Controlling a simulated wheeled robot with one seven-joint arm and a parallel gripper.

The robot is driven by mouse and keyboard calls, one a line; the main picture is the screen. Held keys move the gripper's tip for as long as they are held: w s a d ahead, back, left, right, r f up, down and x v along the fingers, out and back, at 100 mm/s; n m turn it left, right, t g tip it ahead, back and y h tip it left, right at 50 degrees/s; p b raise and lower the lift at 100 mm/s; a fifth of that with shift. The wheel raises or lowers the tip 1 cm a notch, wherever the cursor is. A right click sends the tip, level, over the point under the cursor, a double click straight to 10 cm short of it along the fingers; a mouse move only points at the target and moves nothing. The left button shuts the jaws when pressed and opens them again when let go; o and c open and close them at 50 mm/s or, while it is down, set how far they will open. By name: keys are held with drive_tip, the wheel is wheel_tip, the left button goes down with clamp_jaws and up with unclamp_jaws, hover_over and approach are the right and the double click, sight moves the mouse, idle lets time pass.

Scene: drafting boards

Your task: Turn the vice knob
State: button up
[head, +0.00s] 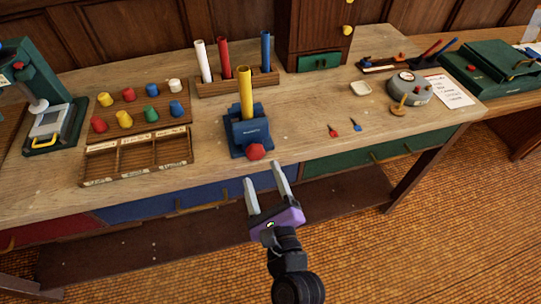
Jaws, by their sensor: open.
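The blue vice (242,131) stands on the wooden bench near its front edge, with a yellow tube (245,92) upright in it. Its red knob (255,152) faces the front, at the bench edge. My gripper (264,187) is open and empty, just in front of and below the knob in the picture. Its two pale fingers point toward the bench. The fingertips appear apart from the knob; the exact depth gap is hard to tell.
Left of the vice are a compartment tray (138,157) and a board with several coloured pegs (152,116). Behind it is a tube rack (236,84). Small red (333,130) and blue (356,125) items lie right. Bench between vice and grey device (409,87) is mostly clear.

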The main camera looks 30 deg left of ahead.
sight(255, 156)
drive_tip(key=shift+x, duration=3.85)
drive_tip(key=shift+c, duration=0.4)
drive_tip(key=c, duration=1.3)
drive_tip(key=shift+n, duration=0.3)
